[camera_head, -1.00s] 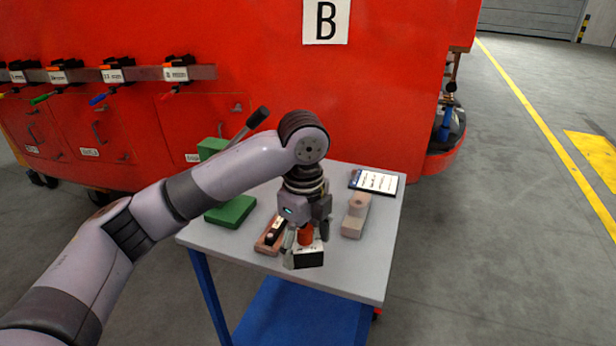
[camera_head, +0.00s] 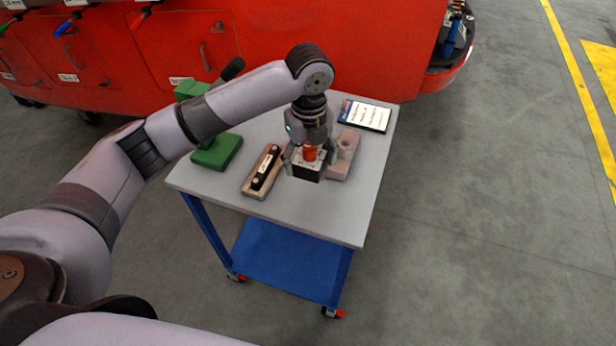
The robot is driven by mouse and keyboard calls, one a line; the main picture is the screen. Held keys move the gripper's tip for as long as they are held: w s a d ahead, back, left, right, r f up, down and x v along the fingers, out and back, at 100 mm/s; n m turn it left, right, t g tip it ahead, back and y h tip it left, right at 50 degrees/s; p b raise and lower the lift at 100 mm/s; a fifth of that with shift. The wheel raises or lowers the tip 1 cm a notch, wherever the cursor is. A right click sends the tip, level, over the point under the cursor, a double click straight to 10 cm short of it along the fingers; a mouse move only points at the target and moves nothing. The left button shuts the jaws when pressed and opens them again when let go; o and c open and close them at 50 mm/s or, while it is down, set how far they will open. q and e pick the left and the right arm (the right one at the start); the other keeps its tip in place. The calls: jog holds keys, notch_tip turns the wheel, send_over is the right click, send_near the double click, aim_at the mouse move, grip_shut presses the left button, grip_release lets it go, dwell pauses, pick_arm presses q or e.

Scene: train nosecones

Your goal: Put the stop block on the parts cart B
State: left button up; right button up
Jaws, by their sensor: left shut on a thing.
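The stop block appears to be the dark block with a white top and an orange-red knob (camera_head: 311,153). My left gripper (camera_head: 306,158) is shut on it from above. It is over the grey top of the parts cart (camera_head: 320,215), between two other items; I cannot tell whether it touches the surface. The fingers partly hide the block. The cart has a blue lower shelf. My right gripper is not in view.
A pinkish block with a round boss (camera_head: 344,152) stands close right of the held block. A level-like tool on a wooden base (camera_head: 262,172) lies left. The cart's front part is clear.

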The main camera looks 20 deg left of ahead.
pick_arm(q)
notch_tip(320, 180, down, 10)
jog(key=shift+w+r+p, duration=0.1)
jog(key=shift+r+p, duration=0.05)
jog(key=shift+p, duration=0.4)
jog(key=o, duration=1.4)
jog(key=shift+o, duration=0.2)
notch_tip(320, 180, up, 12)
jog(key=shift+r+b, duration=0.1)
jog(key=shift+b, duration=1.05)
